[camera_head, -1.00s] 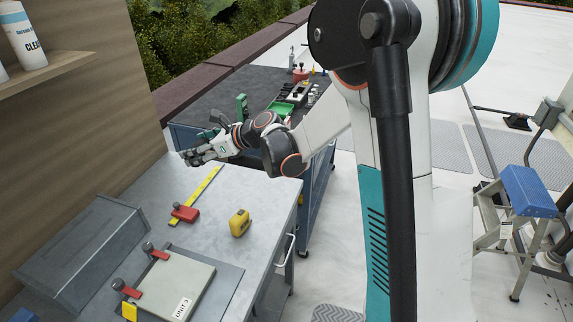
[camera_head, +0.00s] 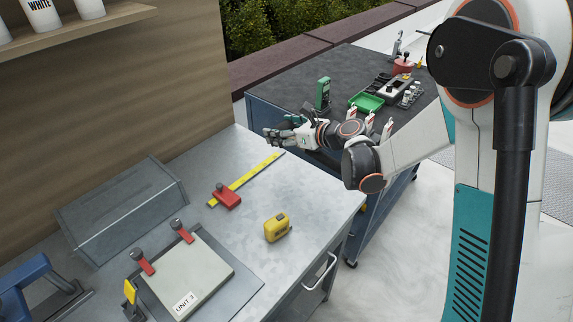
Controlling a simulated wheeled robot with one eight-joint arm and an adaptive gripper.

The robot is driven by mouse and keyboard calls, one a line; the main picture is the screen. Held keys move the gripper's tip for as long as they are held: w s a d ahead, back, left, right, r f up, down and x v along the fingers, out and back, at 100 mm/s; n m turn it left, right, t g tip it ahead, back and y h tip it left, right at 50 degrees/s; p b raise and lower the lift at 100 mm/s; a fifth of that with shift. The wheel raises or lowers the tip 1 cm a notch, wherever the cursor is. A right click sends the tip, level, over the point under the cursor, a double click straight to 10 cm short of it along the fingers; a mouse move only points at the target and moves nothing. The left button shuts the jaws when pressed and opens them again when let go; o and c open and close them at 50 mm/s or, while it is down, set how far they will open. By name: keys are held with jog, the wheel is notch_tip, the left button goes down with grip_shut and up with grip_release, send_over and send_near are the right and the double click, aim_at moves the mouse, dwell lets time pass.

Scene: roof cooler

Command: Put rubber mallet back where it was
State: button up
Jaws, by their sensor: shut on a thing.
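My gripper (camera_head: 272,136) is at the end of my outstretched arm, over the far right corner of the grey metal bench (camera_head: 316,202), just beyond the end of the yellow ruler. It is shut on a dark thing, which I take for the rubber mallet. The thing is small in the view and mostly hidden by the fingers, so its head and handle cannot be told apart. No other mallet shows on the bench or the cart.
A dark-topped cart (camera_head: 288,88) behind holds a green tray (camera_head: 366,102), a green meter (camera_head: 323,93) and small parts.

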notch_tip(320, 180, down, 11)
jog(key=b, duration=0.3)
jog(key=shift+f+b, duration=0.2)
jog(key=shift+b, duration=0.15)
jog(key=shift+f, duration=0.1)
jog(key=o, duration=2)
jog(key=shift+o, duration=0.2)
